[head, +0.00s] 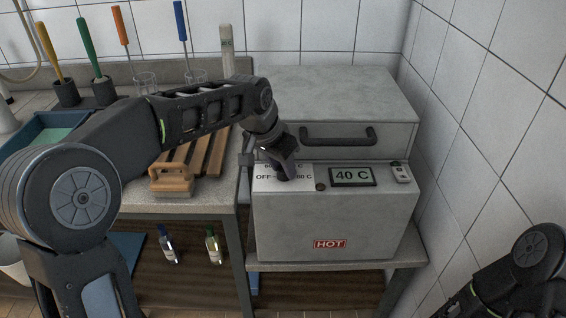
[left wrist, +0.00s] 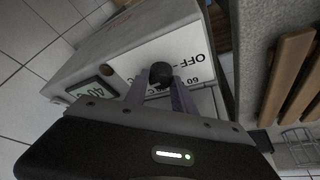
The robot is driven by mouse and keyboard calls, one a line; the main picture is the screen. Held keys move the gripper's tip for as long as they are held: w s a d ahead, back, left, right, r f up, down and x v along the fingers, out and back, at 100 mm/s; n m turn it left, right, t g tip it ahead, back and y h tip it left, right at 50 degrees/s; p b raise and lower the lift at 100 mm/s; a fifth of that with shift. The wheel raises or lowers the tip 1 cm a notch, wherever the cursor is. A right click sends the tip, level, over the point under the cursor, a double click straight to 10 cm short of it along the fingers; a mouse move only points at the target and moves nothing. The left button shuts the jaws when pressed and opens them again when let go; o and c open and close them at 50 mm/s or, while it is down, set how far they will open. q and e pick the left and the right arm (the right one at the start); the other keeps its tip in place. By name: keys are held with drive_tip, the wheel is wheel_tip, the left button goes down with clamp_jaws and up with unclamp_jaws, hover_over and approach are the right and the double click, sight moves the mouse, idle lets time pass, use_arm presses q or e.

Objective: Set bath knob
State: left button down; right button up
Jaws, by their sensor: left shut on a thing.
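The bath (head: 335,228) is a grey box with a lid, standing on a low stand at the right. Its display (head: 352,177) reads 40 C. Its black knob (left wrist: 160,73) sits on a white dial plate marked OFF, 60 and 80 C; in the head view my gripper hides it. My left gripper (head: 288,172) is at the dial plate, its two fingers (left wrist: 160,88) closed around the knob in the left wrist view. Which way the knob points cannot be made out. My right arm shows dark at the lower right corner; its gripper fingers are not visible.
The lid handle (head: 338,137) is just behind the knob panel. A small white device (head: 400,172) sits right of the display. A wooden rack (head: 205,155) and a tan block (head: 171,178) lie on the left bench. A tiled wall closes off the right.

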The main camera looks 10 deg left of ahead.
use_arm(q)
drive_tip(key=shift+m, duration=0.6)
drive_tip(key=c, duration=1.3)
unclamp_jaws()
drive_tip(key=shift+r, duration=0.15)
drive_tip(key=v, duration=0.7)
drive_tip(key=shift+a+r, duration=0.25)
drive_tip(key=shift+r, duration=0.05)
